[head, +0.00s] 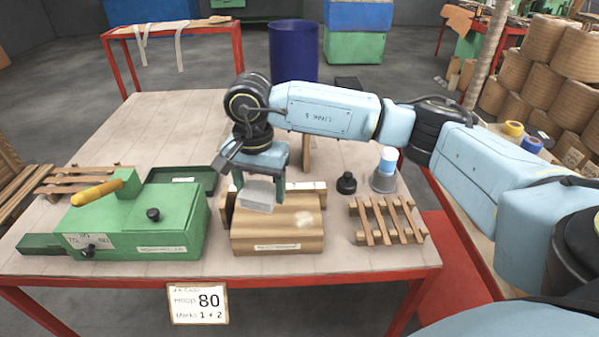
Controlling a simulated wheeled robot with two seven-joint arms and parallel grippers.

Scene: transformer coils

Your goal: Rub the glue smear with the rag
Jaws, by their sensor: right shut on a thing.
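My right gripper (259,186) reaches in from the right and points down over the tan coil block (278,241) at the middle front of the table. It is shut on a folded pale grey rag (257,198). The rag hangs at the upper left of the block's top face; I cannot tell whether it touches the surface. A pale patch, which looks like the glue smear (306,222), shows on the block's top right, apart from the rag. The gripper hides part of the block's back. My left gripper is not in view.
A green machine (140,225) with a yellow handle stands left of the block. The table (120,120) is clear at the back left.

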